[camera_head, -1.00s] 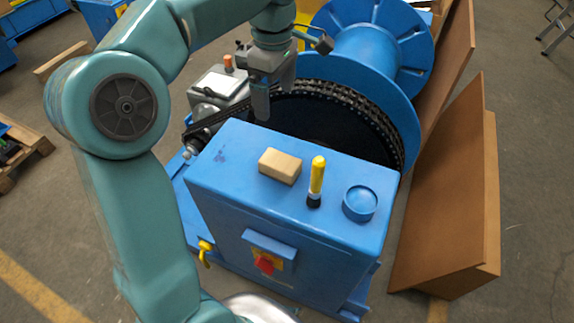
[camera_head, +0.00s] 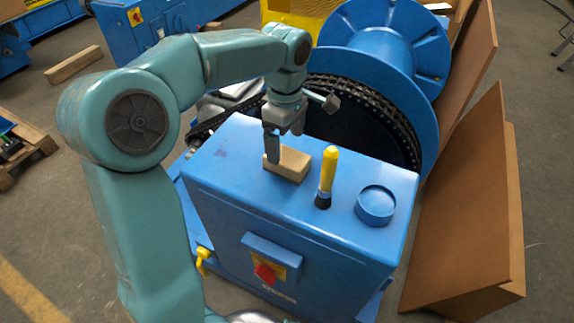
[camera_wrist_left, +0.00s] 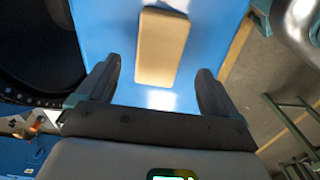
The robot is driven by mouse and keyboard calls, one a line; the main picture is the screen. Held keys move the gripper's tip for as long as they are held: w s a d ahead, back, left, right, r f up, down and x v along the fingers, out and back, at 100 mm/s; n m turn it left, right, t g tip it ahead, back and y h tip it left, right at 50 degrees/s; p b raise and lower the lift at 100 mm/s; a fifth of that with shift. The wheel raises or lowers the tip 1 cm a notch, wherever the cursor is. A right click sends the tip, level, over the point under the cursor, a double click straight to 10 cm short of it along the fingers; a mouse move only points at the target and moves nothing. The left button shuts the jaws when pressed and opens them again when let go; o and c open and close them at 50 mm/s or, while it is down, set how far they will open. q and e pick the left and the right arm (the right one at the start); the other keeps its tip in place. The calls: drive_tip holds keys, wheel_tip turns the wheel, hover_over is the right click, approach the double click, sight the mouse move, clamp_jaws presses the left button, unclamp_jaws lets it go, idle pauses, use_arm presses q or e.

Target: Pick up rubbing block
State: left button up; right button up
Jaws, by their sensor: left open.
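The rubbing block (camera_head: 291,166) is a tan rectangular block lying on top of the blue cabinet (camera_head: 235,175). In the left wrist view the block (camera_wrist_left: 162,46) lies ahead of the fingertips, in line with the gap between them. My left gripper (camera_head: 284,148) is right at the block in the head view, with one finger in front of part of it. My right gripper is not in view.
A yellow and black marker-like tool (camera_head: 326,177) stands upright right of the block. A round blue dish (camera_head: 376,204) sits beside it on the cabinet. Behind are a chain-wrapped wheel (camera_head: 372,105) and a blue drum. Brown boards (camera_head: 465,220) lean at the right.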

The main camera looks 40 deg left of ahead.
sight(287, 155)
use_arm(q)
wheel_tip(287, 155, down, 7)
drive_tip(key=shift+w+r+b, duration=0.15)
drive_tip(key=shift+b, duration=0.3)
drive_tip(key=c, duration=1.1)
